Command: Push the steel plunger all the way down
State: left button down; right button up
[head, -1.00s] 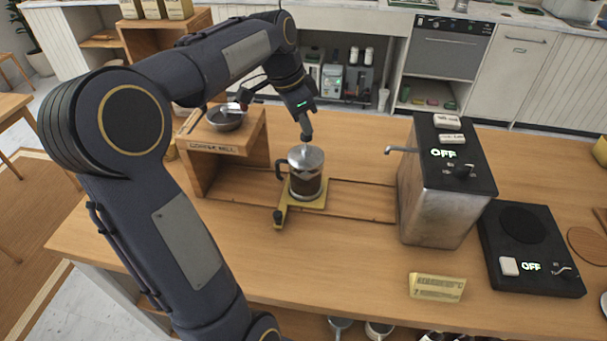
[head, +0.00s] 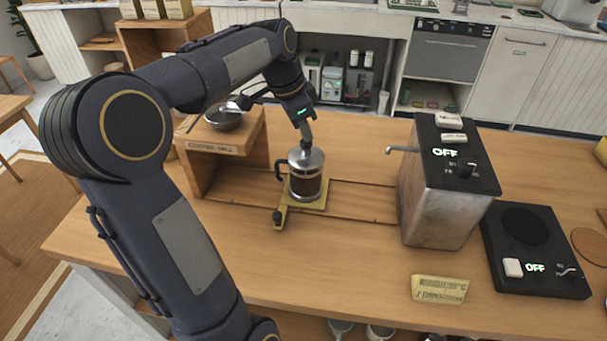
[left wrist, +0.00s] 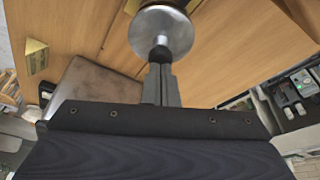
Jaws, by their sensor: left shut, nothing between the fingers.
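The French press (head: 306,187) is a glass jug with dark coffee, a steel lid (head: 306,159) and a dark handle at its left. It stands upright on a yellow base. My left gripper (head: 306,138) points down directly over the lid, its fingers shut and empty. In the left wrist view the shut fingertips (left wrist: 160,67) meet the small plunger knob (left wrist: 160,52) above the round steel lid (left wrist: 163,28). They appear to touch it. The rod's exposed length is hard to make out. My right gripper is not in view.
A wooden mill stand (head: 222,150) with a metal bowl (head: 223,117) is left of the press. A steel boiler (head: 430,205) with a spout stands to the right, and a black scale-like unit (head: 535,250) lies beyond it. The front counter is mostly clear, apart from a yellow card (head: 439,289).

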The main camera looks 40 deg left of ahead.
pick_arm(q)
notch_tip(320, 180, up, 8)
jog(key=p, duration=0.7)
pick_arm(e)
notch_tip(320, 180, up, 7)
